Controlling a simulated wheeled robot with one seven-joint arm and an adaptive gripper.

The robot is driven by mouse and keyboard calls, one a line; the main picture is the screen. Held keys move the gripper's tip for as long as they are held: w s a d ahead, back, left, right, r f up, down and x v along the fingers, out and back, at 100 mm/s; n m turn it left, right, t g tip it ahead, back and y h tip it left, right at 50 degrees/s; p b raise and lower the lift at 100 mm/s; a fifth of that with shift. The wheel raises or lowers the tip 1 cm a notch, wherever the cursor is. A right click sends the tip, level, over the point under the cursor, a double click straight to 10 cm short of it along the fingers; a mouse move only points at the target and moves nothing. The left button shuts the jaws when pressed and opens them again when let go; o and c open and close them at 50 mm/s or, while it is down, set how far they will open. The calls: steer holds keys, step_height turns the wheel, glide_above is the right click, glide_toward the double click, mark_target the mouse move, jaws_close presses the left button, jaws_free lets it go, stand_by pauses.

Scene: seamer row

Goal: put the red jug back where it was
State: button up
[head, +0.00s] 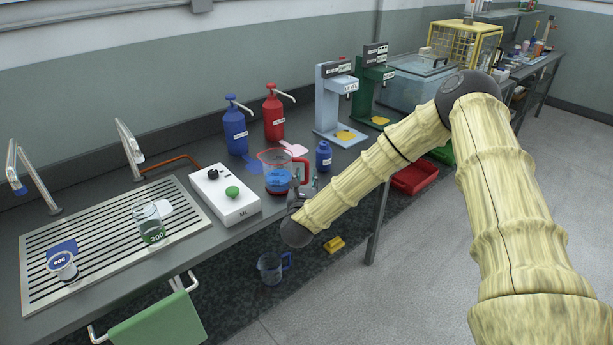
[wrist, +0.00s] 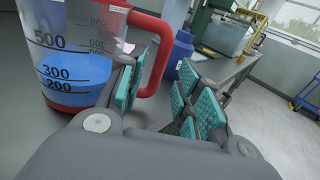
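The red jug (head: 279,178) is clear, with a red rim, base and handle, and holds blue liquid. My gripper (head: 303,188) is at the jug's handle side. In the wrist view my gripper (wrist: 162,92) has its teal pads apart, with the red handle (wrist: 158,55) showing between them. I see no firm grip, and whether a pad touches the handle cannot be told.
The white box (head: 225,194) stands left of the jug. A small blue bottle (head: 324,157) stands close on its right. Blue (head: 234,130) and red (head: 273,115) pump bottles stand behind, near a pink mat (head: 294,149). A blue-handled jug (head: 271,268) is below the bench.

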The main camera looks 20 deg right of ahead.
steer(key=b+v, duration=0.1)
steer(key=v, duration=0.7)
steer(key=shift+s, duration=0.15)
steer(key=s+a+f+n+g+y, duration=0.3)
steer(key=s+a+f+n+y, duration=0.15)
steer(key=s+f+n, duration=0.6)
steer(key=s+a+f+n+g+y, duration=0.35)
steer(key=s+a+f+n, duration=0.3)
steer(key=f+n, duration=0.6)
steer(key=s+d+f+n+g, duration=0.2)
steer(key=s+n, duration=0.4)
steer(key=s, duration=0.3)
steer(key=s+d+f+n+g, duration=0.3)
steer(key=s+n, duration=0.3)
steer(key=s, duration=0.4)
steer(key=s+d+f+n+g, duration=0.2)
steer(key=s+f+n+g, duration=0.2)
steer(key=s, duration=0.6)
steer(key=shift+s+d+f+n, duration=0.2)
steer(key=shift+d+f+n, duration=0.2)
steer(key=shift+n, duration=0.5)
